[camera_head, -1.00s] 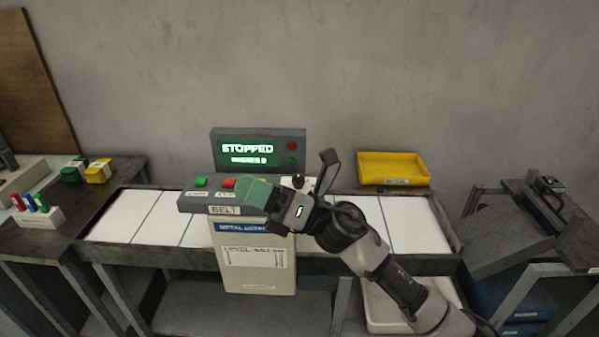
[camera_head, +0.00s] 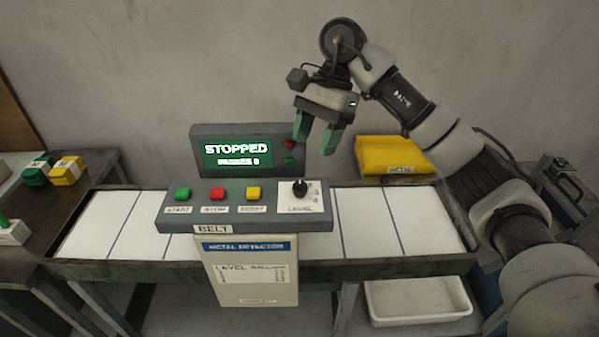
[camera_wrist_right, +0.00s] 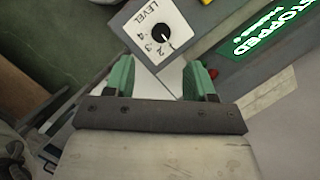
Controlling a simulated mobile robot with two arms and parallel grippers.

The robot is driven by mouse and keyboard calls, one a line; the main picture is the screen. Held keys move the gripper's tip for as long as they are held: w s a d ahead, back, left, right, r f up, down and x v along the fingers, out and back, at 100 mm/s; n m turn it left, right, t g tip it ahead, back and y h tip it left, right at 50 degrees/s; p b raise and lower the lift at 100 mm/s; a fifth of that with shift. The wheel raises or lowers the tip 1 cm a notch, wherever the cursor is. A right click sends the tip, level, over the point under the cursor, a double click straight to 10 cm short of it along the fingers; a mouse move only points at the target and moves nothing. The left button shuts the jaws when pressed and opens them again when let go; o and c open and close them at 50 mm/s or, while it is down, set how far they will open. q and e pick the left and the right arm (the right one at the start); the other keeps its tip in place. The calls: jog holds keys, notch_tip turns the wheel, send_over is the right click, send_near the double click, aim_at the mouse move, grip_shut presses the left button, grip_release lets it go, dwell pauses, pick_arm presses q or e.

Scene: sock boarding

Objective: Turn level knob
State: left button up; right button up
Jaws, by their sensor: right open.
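The black level knob (camera_head: 299,188) stands on a white plate at the right end of the grey control box (camera_head: 243,226). In the right wrist view the knob (camera_wrist_right: 161,35) shows from above, beside the word LEVEL and a few printed numbers, with its white mark at the lower right. My right gripper (camera_head: 317,147) is open and empty, above and slightly right of the knob, apart from it. Its green fingers point down. In the right wrist view the gripper (camera_wrist_right: 160,80) shows both fingers spread, with the knob beyond them. My left gripper is not in view.
Green (camera_head: 183,194), red (camera_head: 218,194) and yellow (camera_head: 254,193) buttons sit left of the knob. The screen (camera_head: 238,154) behind reads STOPPED. A yellow bin (camera_head: 375,150) stands behind the belt (camera_head: 365,240), and a white tray (camera_head: 420,314) lies below.

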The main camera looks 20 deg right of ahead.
aim_at(301, 184)
jog(key=p+x, duration=0.1)
jog(key=x, duration=0.4)
jog(key=shift+a+f, duration=0.15)
jog(key=shift+p+x, duration=0.35)
jog(key=shift+x, duration=1.35)
jog(key=shift+w, duration=0.1)
jog(key=shift+c, duration=0.8)
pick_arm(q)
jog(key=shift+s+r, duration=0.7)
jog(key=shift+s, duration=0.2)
pick_arm(e)
jog(key=c, duration=0.7)
